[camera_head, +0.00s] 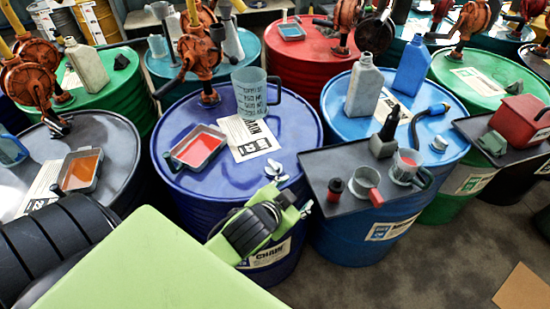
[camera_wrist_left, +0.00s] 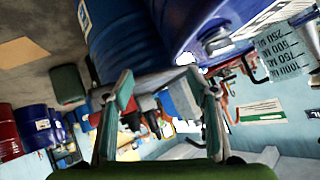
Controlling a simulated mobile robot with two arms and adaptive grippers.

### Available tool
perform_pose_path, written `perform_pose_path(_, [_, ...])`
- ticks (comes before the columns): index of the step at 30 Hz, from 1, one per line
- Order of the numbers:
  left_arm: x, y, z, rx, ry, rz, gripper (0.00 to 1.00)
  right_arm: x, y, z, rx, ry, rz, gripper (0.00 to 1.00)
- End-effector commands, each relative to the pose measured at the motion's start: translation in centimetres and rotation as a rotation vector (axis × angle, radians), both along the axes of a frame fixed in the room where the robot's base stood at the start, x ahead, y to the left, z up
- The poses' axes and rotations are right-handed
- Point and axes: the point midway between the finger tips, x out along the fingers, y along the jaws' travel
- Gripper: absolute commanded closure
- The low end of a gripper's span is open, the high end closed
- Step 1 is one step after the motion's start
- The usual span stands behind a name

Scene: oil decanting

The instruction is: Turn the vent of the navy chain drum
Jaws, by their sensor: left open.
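The navy chain drum (camera_head: 295,125) stands in the middle of the head view, its front label reading CHAIN. A small silver vent (camera_head: 275,171) sits on its lid near the front right rim. My left gripper (camera_head: 301,207) is just in front of and below the vent, beside the drum's rim, and apart from the vent. In the left wrist view the fingers of the left gripper (camera_wrist_left: 160,95) are spread with nothing held between them. The silver vent (camera_wrist_left: 216,43) appears beyond the right finger, at the navy drum's edge (camera_wrist_left: 190,18). My right gripper is not in view.
The navy lid also carries a red-filled tray (camera_head: 198,147), a clear measuring jug (camera_head: 252,95), a paper sheet (camera_head: 246,138) and an orange hand pump (camera_head: 203,50).

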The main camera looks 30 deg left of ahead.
Motion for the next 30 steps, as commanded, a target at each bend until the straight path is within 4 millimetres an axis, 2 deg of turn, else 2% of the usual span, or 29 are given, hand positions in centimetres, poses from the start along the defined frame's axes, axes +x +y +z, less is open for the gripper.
perform_pose_path(1, [2.2, -0.2, 2.6, 0.033, -0.096, -0.026, 0.47, 0.2, -0.2, 0.1, -0.002, -0.003, 0.0, 0.01])
perform_pose_path(5, [7.2, -1.7, 9.8, 0.133, -0.372, -0.122, 0.47, 0.6, -0.6, 0.1, -0.007, -0.009, -0.003, 0.01])
perform_pose_path(8, [10.5, -4.5, 17.0, 0.25, -0.641, -0.248, 0.47, 0.7, -0.8, 0.1, -0.009, -0.011, -0.004, 0.01])
perform_pose_path(9, [11.3, -6.2, 20.0, 0.305, -0.756, -0.315, 0.47, 0.8, -0.8, 0.1, -0.009, -0.011, -0.004, 0.01])
perform_pose_path(11, [11.7, -9.2, 24.0, 0.394, -0.923, -0.432, 0.47, 0.8, -0.8, 0.1, -0.009, -0.011, -0.004, 0.01])
perform_pose_path(12, [11.5, -11.3, 26.3, 0.458, -1.028, -0.517, 0.47, 0.8, -0.8, 0.1, -0.009, -0.011, -0.004, 0.01])
perform_pose_path(15, [9.9, -16.7, 29.7, 0.623, -1.254, -0.762, 0.47, 0.8, -0.8, 0.1, -0.009, -0.011, -0.004, 0.01])
perform_pose_path(17, [8.5, -19.7, 30.1, 0.731, -1.359, -0.927, 0.47, 0.8, -0.8, 0.1, -0.009, -0.011, -0.004, 0.01])
perform_pose_path(19, [6.9, -22.4, 29.1, 0.862, -1.448, -1.139, 0.47, 0.8, -0.8, 0.1, -0.009, -0.011, -0.003, 0.01])
perform_pose_path(21, [5.6, -23.9, 26.8, 0.994, -1.488, -1.368, 0.47, 0.8, -0.8, 0.1, -0.009, -0.011, -0.003, 0.01])
perform_pose_path(23, [5.0, -24.1, 23.9, 1.11, -1.481, -1.574, 0.47, 0.8, -0.8, 0.1, -0.009, -0.011, -0.003, 0.01])
perform_pose_path(26, [5.0, -21.6, 18.7, 1.288, -1.366, -1.926, 0.47, 0.7, -0.7, 0.2, -0.008, -0.011, -0.003, 0.01])
perform_pose_path(27, [5.3, -19.6, 16.7, 1.352, -1.282, -2.065, 0.47, 0.7, -0.7, 0.2, -0.008, -0.011, -0.002, 0.01])
perform_pose_path(29, [6.1, -15.8, 14.1, 1.432, -1.117, -2.262, 0.47, 0.7, -0.7, 0.2, -0.008, -0.011, -0.002, 0.01])
perform_pose_path(30, [6.6, -12.8, 12.8, 1.472, -0.986, -2.381, 0.47, 0.7, -0.7, 0.2, -0.008, -0.011, -0.002, 0.01])
